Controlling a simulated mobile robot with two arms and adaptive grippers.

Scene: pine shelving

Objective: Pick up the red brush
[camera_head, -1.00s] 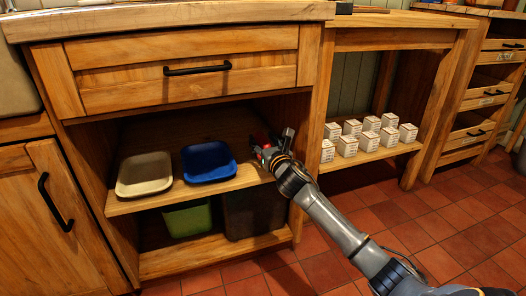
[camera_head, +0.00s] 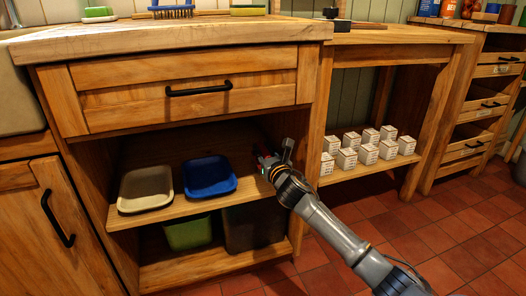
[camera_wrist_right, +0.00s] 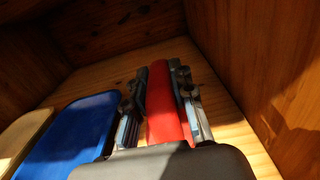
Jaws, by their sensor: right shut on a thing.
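The red brush (camera_wrist_right: 165,112) shows in the wrist view as a long red piece between the two fingers of my right gripper (camera_wrist_right: 160,82). The fingers are shut on it from both sides. Its bristles cannot be made out. In the head view my right gripper (camera_head: 274,160) is inside the cabinet's upper compartment, at the right end of the shelf (camera_head: 165,213). Only a small bit of red shows there; the gripper hides the rest. I cannot tell whether the brush touches the shelf. My left gripper is not in view.
A blue tray (camera_head: 209,177) and a beige tray (camera_head: 146,188) stand left of my gripper on the shelf. The cabinet's side wall is close on the right. Below are a green bin (camera_head: 188,233) and a dark bin (camera_head: 254,227). White boxes (camera_head: 367,153) stand further right.

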